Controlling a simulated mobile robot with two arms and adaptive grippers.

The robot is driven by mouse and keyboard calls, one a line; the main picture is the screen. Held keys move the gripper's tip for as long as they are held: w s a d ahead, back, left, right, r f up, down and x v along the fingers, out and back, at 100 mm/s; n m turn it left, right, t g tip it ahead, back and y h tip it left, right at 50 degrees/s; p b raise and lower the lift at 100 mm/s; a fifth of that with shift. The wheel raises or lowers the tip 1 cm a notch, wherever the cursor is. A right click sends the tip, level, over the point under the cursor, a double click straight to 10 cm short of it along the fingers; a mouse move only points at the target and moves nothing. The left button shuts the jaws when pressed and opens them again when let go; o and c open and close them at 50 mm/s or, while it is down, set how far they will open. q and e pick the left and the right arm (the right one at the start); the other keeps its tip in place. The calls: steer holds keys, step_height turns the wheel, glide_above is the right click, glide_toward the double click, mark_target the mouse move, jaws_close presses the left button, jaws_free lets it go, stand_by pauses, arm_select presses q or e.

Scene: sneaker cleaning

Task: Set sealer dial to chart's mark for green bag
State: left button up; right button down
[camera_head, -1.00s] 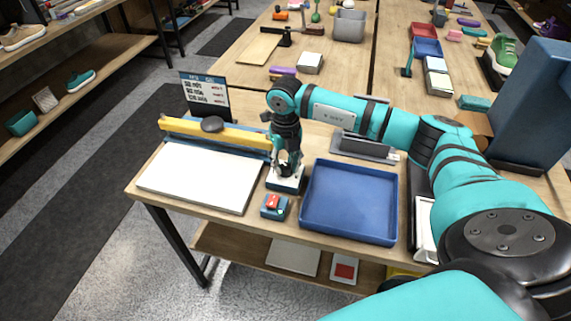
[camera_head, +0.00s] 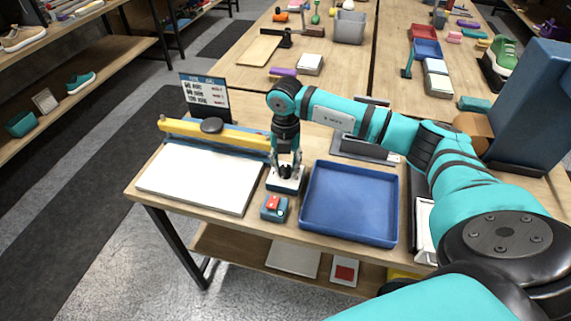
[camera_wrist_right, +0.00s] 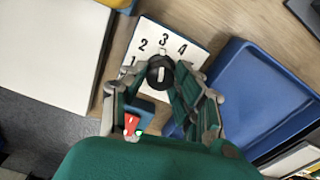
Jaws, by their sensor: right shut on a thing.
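The sealer dial (camera_wrist_right: 160,72) is a black round knob with a white pointer line, on a white panel (camera_head: 285,187) printed with numbers; 1, 2, 3 and 4 show. The line looks aimed roughly at 3. My right gripper (camera_head: 287,172) points down over the panel; in the right wrist view its fingers (camera_wrist_right: 164,84) are shut on the dial's sides. The sealer (camera_head: 215,132) has a yellow bar with a black knob and a white bed (camera_head: 198,178). The chart (camera_head: 206,94) stands behind it, its writing too small to read surely. No green bag is recognisable. My left gripper is out of view.
A small blue box with a red switch (camera_head: 273,203) sits in front of the dial panel. An empty blue tray (camera_head: 350,205) stands close on the right. A grey device (camera_head: 365,148) lies behind the tray.

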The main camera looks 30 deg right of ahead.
mark_target(286, 167)
steer(key=shift+w+r, duration=0.1)
steer(key=c, duration=1)
jaws_free()
step_height(286, 167, up, 12)
